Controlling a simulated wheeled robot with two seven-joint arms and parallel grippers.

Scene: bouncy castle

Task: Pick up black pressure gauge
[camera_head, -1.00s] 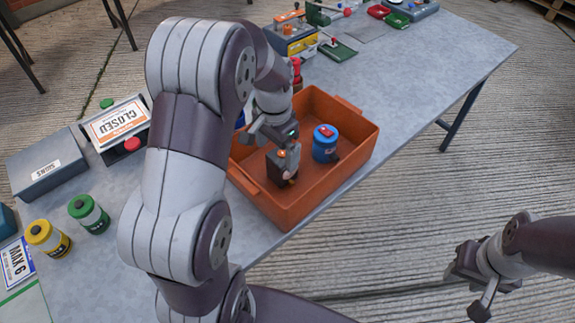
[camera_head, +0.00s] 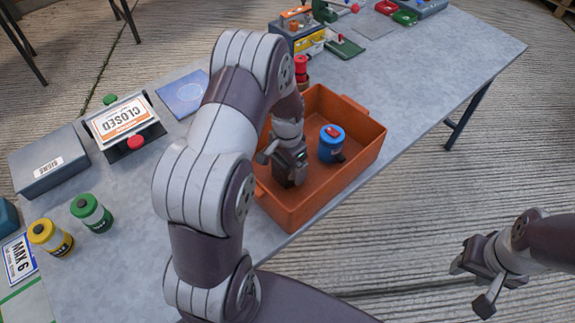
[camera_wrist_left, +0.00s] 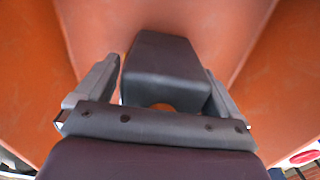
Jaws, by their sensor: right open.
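The black pressure gauge (camera_wrist_left: 165,72) shows in the left wrist view as a dark block with a small orange part near my gripper. It stands in the orange bin (camera_head: 355,155). My left gripper (camera_wrist_left: 163,80) is down inside the bin with its fingers wide apart, one on each side of the gauge. I cannot tell whether they touch it. In the head view my left gripper (camera_head: 289,168) hides most of the gauge. My right gripper (camera_head: 472,284) is open and empty, off the table at the lower right.
A blue canister (camera_head: 331,143) with a red top stands in the bin, right of my left gripper. A red-topped item (camera_head: 301,72) is behind the bin. Green (camera_head: 92,213) and yellow (camera_head: 50,238) canisters, a grey box (camera_head: 48,165) and a CLOSED sign (camera_head: 122,120) are at left.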

